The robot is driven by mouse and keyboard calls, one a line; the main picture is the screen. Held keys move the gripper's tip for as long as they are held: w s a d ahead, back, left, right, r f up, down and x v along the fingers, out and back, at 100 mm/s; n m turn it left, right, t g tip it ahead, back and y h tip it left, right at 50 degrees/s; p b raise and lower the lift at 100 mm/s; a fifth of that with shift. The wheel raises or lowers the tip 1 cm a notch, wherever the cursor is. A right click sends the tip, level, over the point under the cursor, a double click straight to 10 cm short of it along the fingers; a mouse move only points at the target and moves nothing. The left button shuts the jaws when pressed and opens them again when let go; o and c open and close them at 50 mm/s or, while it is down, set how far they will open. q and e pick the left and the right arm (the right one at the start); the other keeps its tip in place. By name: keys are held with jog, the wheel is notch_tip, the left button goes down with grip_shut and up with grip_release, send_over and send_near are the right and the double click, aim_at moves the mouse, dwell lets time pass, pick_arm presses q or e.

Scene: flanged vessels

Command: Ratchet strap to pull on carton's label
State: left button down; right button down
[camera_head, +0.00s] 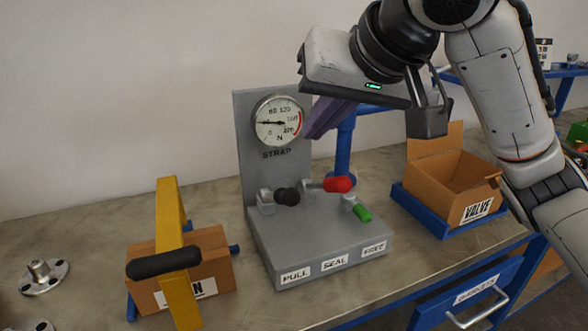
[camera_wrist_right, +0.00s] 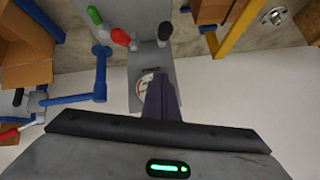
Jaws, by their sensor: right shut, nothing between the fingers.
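The grey strap machine (camera_head: 322,240) stands mid-table with a round gauge (camera_head: 279,122) marked N, its needle pointing left. Its levers have a black knob (camera_head: 287,196), a red knob (camera_head: 338,184) and a green knob (camera_head: 362,213); front labels include PULL and SEAL. A carton (camera_head: 212,264) stands left of it under a yellow frame (camera_head: 172,235), which hides much of its label (camera_head: 203,288); only a final N reads. My right gripper (camera_head: 319,132) is shut and empty beside the gauge, above the levers. Its purple fingers (camera_wrist_right: 163,98) overlap the gauge in the wrist view. My left gripper is out of view.
An open carton (camera_head: 452,185) labelled VALVE sits in a blue tray (camera_head: 420,213) at right, near a blue post (camera_head: 343,150). Metal flanges (camera_head: 44,276) lie at far left. A blue drawer (camera_head: 470,295) hangs below the table's front edge. The table between the machine and yellow frame is clear.

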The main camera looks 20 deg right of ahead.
send_over(277, 195)
jog(key=d, duration=0.4)
notch_tip(277, 195, down, 7)
jog(key=shift+s+a+f, duration=0.1)
jog(key=shift+a+f, duration=0.2)
jog(key=shift+f, duration=0.25)
jog(key=shift+s+a+f, duration=0.1)
jog(key=shift+a+f, duration=0.15)
jog(key=shift+f, duration=0.3)
jog(key=shift+s+a+f, duration=0.2)
jog(key=shift+s+f, duration=0.25)
jog(key=shift+f, duration=0.15)
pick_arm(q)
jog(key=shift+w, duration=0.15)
